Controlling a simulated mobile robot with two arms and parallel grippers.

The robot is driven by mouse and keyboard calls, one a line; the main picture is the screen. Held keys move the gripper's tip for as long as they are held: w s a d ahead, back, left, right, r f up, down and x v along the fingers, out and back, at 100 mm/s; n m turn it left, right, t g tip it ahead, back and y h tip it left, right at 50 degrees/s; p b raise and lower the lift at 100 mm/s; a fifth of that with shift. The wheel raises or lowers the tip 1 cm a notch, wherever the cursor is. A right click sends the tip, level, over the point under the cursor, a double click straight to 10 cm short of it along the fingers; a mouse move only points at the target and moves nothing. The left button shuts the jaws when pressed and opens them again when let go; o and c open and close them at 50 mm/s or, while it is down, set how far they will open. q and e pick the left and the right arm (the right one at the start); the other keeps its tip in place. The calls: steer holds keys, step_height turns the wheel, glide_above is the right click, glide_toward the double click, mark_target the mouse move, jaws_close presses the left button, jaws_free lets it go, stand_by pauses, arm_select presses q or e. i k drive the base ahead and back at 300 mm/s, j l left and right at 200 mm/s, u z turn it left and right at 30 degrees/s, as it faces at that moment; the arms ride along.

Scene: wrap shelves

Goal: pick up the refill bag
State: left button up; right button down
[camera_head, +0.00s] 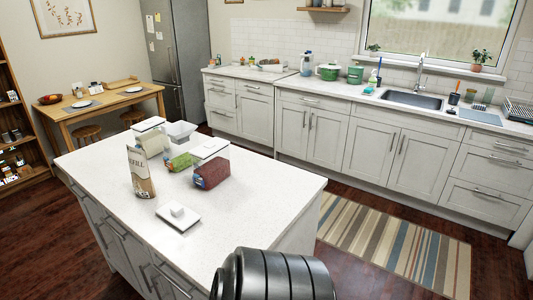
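A brown and white stand-up bag (141,172) with dark print stands upright on the near left part of the white island counter (245,227). It looks like the refill bag, though its print is too small to read fully. A clear container with a white lid (149,124) stands just behind it. Neither of my grippers shows in the head view, and nothing is touching the bag.
Beside the bag are a green pack (180,162), a dark red bag (212,174), a second white-lidded container (211,148) and an open white container (181,132). The counter's near right part is clear.

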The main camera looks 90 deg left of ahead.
mark_target(143, 185)
steer(key=i+u, duration=0.15)
steer(key=u, duration=0.3)
steer(key=i+j+u, duration=0.1)
steer(key=u, duration=0.3)
steer(key=i+u, duration=0.25)
steer(key=u, duration=0.2)
steer(key=i+l+u, duration=0.1)
steer(key=u, duration=0.3)
steer(key=i+l+u, duration=0.15)
steer(key=u, duration=0.3)
